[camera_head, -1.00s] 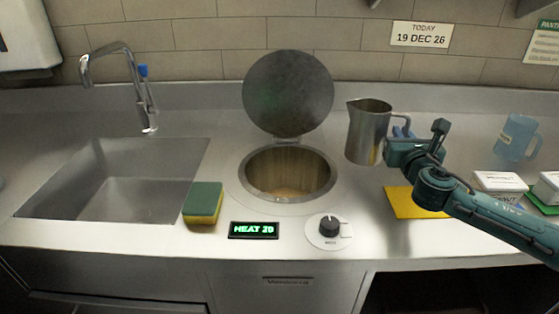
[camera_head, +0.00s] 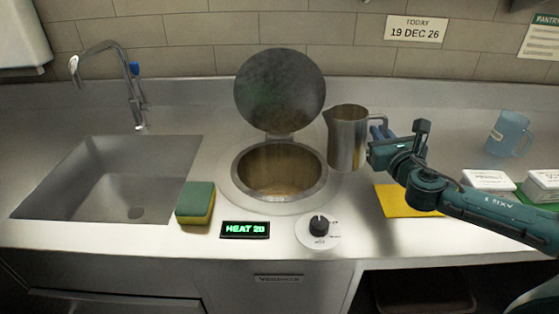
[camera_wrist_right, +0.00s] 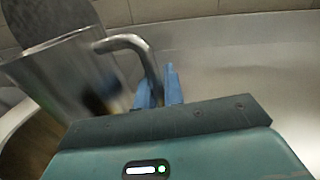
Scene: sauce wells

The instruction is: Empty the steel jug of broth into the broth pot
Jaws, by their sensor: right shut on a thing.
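The steel jug (camera_head: 346,140) is upright at the right rim of the broth pot, its spout pointing left toward the opening. The broth pot (camera_head: 237,180) is a round well sunk in the counter, its round lid (camera_head: 280,90) standing open behind it. Its inside shows a brownish bottom. My right gripper (camera_head: 380,133) is shut on the jug's handle from the right. In the right wrist view, the blue fingertips (camera_wrist_right: 160,88) are at the handle (camera_wrist_right: 128,42), with the jug's body (camera_wrist_right: 65,75) to the left. The jug's contents are hidden. My left gripper is not in view.
A sink (camera_head: 100,180) with a faucet is at left, a green-yellow sponge (camera_head: 195,203) beside it. A heat display (camera_head: 245,229) and knob (camera_head: 319,226) are in front. A yellow cloth (camera_head: 400,203), blue cup (camera_head: 508,134) and white tubs (camera_head: 489,180) are at right.

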